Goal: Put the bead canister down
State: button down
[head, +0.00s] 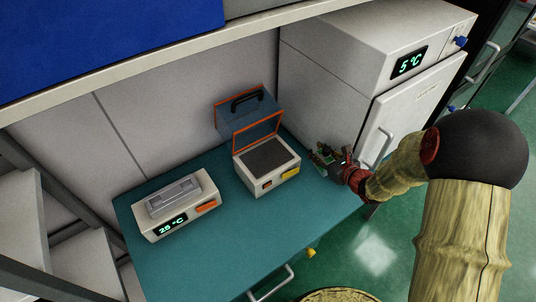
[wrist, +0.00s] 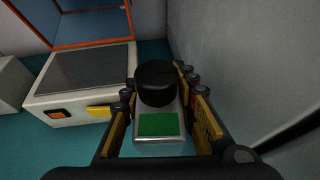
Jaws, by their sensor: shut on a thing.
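The bead canister (wrist: 158,120), with a black lid, a pale body and a green patch, sits between the fingers of my gripper (wrist: 157,92) in the wrist view. The fingers are shut on it, one on each side. In the head view my gripper (head: 324,155) is at the right end of the teal table (head: 240,228), right of the open-lidded box. There the canister is mostly hidden by the fingers. I cannot tell whether its base touches the table.
The white box (head: 266,171) with a raised blue-grey lid is close on the left. A white device reading 25 °C (head: 177,206) stands further left. A white cabinet reading 5 °C (head: 400,95) rises close behind and to the right. The front middle of the table is clear.

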jog(key=s+a+r+n+g+y+p, duration=0.1)
jog(key=s+a+r+n+g+y, duration=0.1)
jog(key=a+n+y, duration=0.15)
jog(key=s+a+r+n+g+y+p, duration=0.1)
jog(key=s+a+r+n+g+y, duration=0.1)
jog(key=a+n+g, duration=0.15)
jog(key=shift+m+t, duration=0.55)
jog(key=shift+m, duration=0.05)
jog(key=w+a, duration=0.3)
jog(key=a, duration=0.2)
jog(key=w+a+b, duration=0.1)
jog(key=w+a, duration=0.2)
jog(key=a, duration=0.2)
jog(key=w+a, duration=0.3)
jog(key=a, duration=0.1)
jog(key=shift+w+a+f, duration=0.3)
jog(key=shift+a, duration=0.1)
jog(key=shift+a+f, duration=0.1)
jog(key=shift+f+b, duration=0.45)
jog(key=shift+f, duration=1.15)
jog(key=shift+f, duration=0.2)
jog(key=c, duration=1.4)
grip_release()
